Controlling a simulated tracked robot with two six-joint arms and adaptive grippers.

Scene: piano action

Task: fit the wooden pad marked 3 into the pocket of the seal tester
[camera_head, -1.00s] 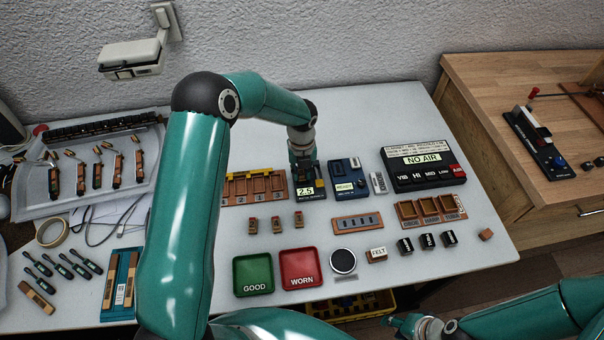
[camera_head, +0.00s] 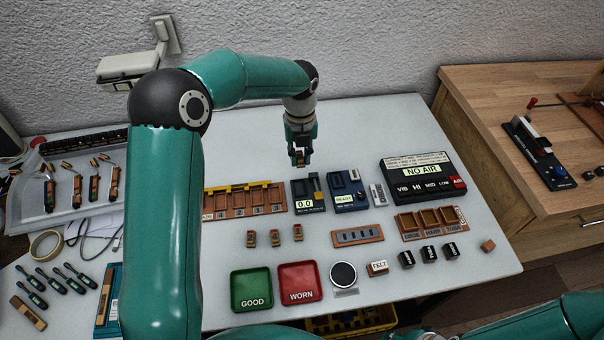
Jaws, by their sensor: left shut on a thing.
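My left gripper (camera_head: 300,158) is shut on a small wooden pad (camera_head: 300,161) and holds it in the air above the back of the table. The pad's mark is too small to read. Below and in front of it stands a dark device (camera_head: 308,194) whose display reads 0.0. To its right is a blue device (camera_head: 347,190) with a READY display and a dark recess on top. I cannot tell for certain which device is the seal tester. Three other small wooden pads (camera_head: 275,238) stand in a row nearer the front. My right gripper is barely visible at the bottom edge.
A numbered wooden rack (camera_head: 243,199) stands left of the dark device. A black NO AIR box (camera_head: 422,175) and a wooden tray (camera_head: 432,222) are at right. Green GOOD (camera_head: 251,289) and red WORN (camera_head: 300,283) trays lie in front. Clear table lies behind the devices.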

